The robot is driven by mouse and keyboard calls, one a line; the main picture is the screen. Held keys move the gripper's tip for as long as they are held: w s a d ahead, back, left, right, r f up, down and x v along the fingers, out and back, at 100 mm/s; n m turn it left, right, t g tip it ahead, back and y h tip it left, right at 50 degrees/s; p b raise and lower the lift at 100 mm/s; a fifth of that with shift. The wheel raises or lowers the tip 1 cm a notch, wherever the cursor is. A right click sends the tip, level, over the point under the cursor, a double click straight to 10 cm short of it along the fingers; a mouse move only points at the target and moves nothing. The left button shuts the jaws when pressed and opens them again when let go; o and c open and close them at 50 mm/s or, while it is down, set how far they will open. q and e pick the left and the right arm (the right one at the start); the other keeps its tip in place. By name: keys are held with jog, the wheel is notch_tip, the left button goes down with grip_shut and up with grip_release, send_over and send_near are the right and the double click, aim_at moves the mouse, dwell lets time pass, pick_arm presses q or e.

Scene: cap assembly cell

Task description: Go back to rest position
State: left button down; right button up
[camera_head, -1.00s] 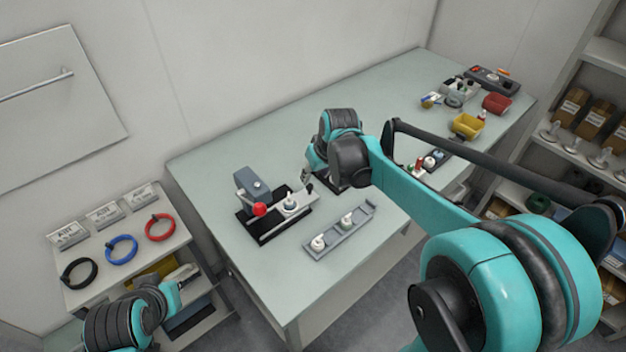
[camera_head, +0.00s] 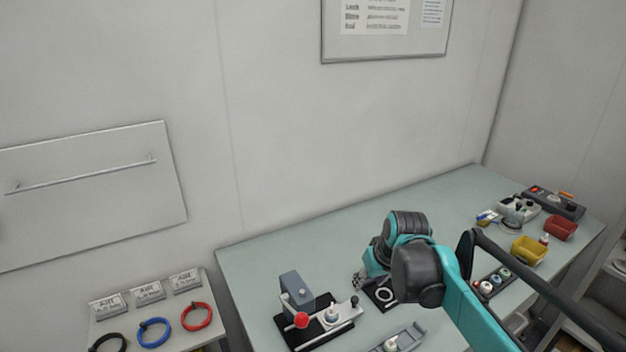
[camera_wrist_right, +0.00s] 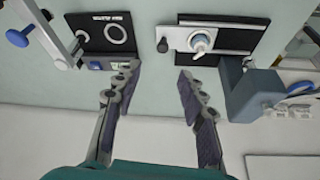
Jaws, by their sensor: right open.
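My right gripper (camera_head: 359,280) is over the table beside the clamp fixture (camera_head: 300,290), which has a grey block, a red knob and a black base. In the right wrist view its two fingers (camera_wrist_right: 156,78) stand apart with nothing between them. That view shows the fixture's black plate (camera_wrist_right: 232,38) with a white part (camera_wrist_right: 200,42) on it. A black plate with a white ring (camera_head: 385,294) lies right of the gripper, partly behind my wrist. My left gripper is not in view.
A grey tray (camera_head: 412,337) with white parts is cut off at the bottom edge. Red, blue and black rings lie on a side stand (camera_head: 212,330). A yellow bin (camera_head: 528,251) and a red bin (camera_head: 561,229) stand at the far right. The table's back middle is clear (camera_head: 300,245).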

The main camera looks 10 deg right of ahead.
jog(key=s+a+f+m+t, duration=0.1)
jog(key=s+f, duration=0.2)
jog(key=s, duration=0.6)
jog(key=s+a+f+t, duration=0.1)
jog(key=s+f, duration=0.2)
jog(key=s, duration=0.6)
jog(key=shift+a+m+t+h, duration=0.3)
jog(key=shift+a+m+h, duration=0.05)
jog(key=shift+m+h, duration=0.05)
